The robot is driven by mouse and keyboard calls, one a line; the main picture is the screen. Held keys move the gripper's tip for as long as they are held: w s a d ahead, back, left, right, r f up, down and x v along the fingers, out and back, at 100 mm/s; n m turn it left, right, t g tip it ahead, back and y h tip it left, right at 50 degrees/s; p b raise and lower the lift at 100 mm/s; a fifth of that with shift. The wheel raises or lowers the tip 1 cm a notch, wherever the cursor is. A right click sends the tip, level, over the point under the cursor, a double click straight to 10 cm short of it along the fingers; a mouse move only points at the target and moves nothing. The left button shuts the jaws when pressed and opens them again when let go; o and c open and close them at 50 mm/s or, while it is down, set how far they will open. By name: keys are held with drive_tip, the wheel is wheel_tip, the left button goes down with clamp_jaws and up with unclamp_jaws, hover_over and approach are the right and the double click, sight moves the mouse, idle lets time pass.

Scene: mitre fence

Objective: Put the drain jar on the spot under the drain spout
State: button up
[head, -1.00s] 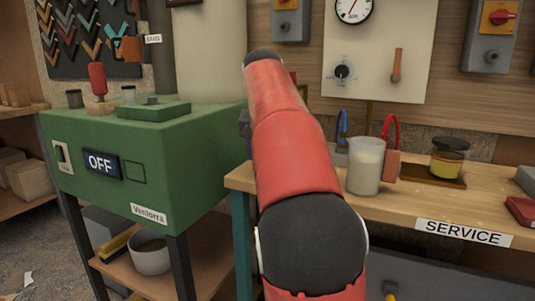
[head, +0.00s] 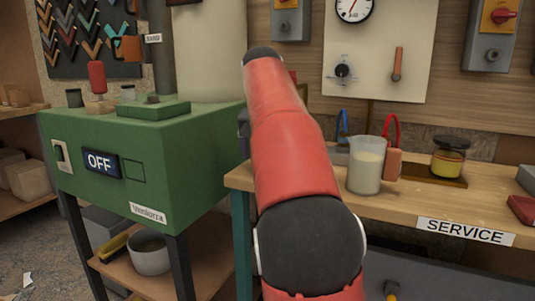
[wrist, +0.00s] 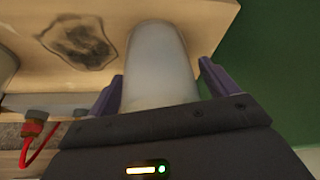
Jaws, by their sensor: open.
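In the wrist view, my gripper (wrist: 158,78) has its two purple fingers apart, one on each side of a pale, translucent cylinder (wrist: 158,55). The cylinder looks like the drain jar, but I cannot tell for sure. I cannot see either finger touching it. It stands on a light wooden surface (wrist: 200,18), with a dark ringed stain (wrist: 80,40) to its left. In the head view my red arm hides this cylinder and most of my gripper. I cannot make out the drain spout.
The green machine (head: 200,165) stands left of the service bench (head: 420,203). A jug of pale liquid (head: 366,168) and a dark-lidded jar of yellow contents (head: 448,158) stand on the bench. A red cable (wrist: 40,145) shows in the wrist view.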

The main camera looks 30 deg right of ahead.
drive_tip(key=p+v, duration=0.2)
drive_tip(key=v, duration=0.4)
drive_tip(key=s+a+f+n+y, duration=0.1)
drive_tip(key=s+a+f+n, duration=0.15)
drive_tip(key=s, duration=0.35)
drive_tip(key=s+a+f+n, duration=0.1)
drive_tip(key=s+a+f, duration=0.3)
drive_tip(key=s+f, duration=0.2)
drive_tip(key=s+a+f+n+t+y, duration=0.1)
drive_tip(key=s+a+f, duration=0.3)
drive_tip(key=f, duration=0.5)
drive_tip(key=s+a+f+n+t, duration=0.1)
drive_tip(key=s+a+f+n, duration=0.1)
drive_tip(key=s+a+f, duration=0.2)
drive_tip(key=s+f, duration=0.3)
drive_tip(key=s, duration=0.2)
drive_tip(key=shift+f, duration=0.2)
drive_tip(key=shift+s, duration=0.15)
